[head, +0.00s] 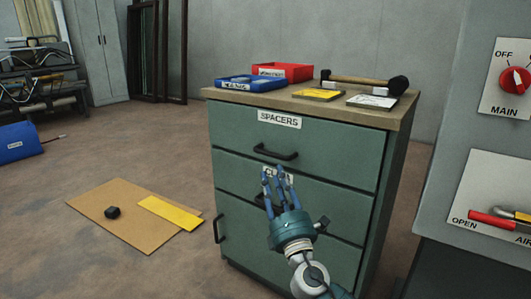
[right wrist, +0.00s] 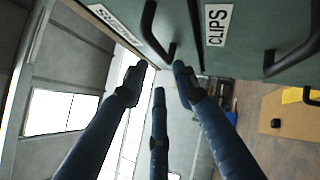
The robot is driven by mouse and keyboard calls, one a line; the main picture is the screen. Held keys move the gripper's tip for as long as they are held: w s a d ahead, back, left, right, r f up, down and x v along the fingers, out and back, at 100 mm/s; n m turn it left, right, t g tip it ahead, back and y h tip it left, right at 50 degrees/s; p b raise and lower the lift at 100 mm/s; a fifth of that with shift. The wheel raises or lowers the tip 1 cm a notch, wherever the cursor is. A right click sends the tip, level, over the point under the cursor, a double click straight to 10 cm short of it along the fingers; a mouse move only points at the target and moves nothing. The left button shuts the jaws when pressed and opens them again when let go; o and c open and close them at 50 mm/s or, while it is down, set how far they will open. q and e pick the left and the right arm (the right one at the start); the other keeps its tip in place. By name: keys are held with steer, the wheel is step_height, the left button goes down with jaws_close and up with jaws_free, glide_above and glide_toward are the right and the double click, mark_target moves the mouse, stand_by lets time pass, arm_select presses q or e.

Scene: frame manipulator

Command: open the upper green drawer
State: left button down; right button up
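The upper green drawer (head: 330,150) is the top one of the cabinet, labelled SPACERS. It looks shut, its front in line with the drawer below. Its black bar handle (head: 275,153) shows in the head view and also at the top of the right wrist view (right wrist: 150,30). My right gripper (head: 274,178) is just below that handle in the head view, its fingers pointing up and covering part of the CLIPS label. In the right wrist view its three blue fingers (right wrist: 158,82) are spread with nothing between them. My left gripper is not in view.
On the wooden cabinet top (head: 300,101) stand a blue bin (head: 249,84), a red bin (head: 283,72), a hammer (head: 362,80) and small packets. A grey panel with a red switch (head: 514,80) stands at right. Cardboard (head: 125,220) lies on the floor at left.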

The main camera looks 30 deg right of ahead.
mark_target(266, 154)
steer(key=p+x, duration=0.1)
steer(key=x, duration=0.9)
steer(key=shift+w+d+r+p, duration=0.1)
steer(key=shift+w+p, duration=0.1)
steer(key=shift+p, duration=0.15)
jaws_close()
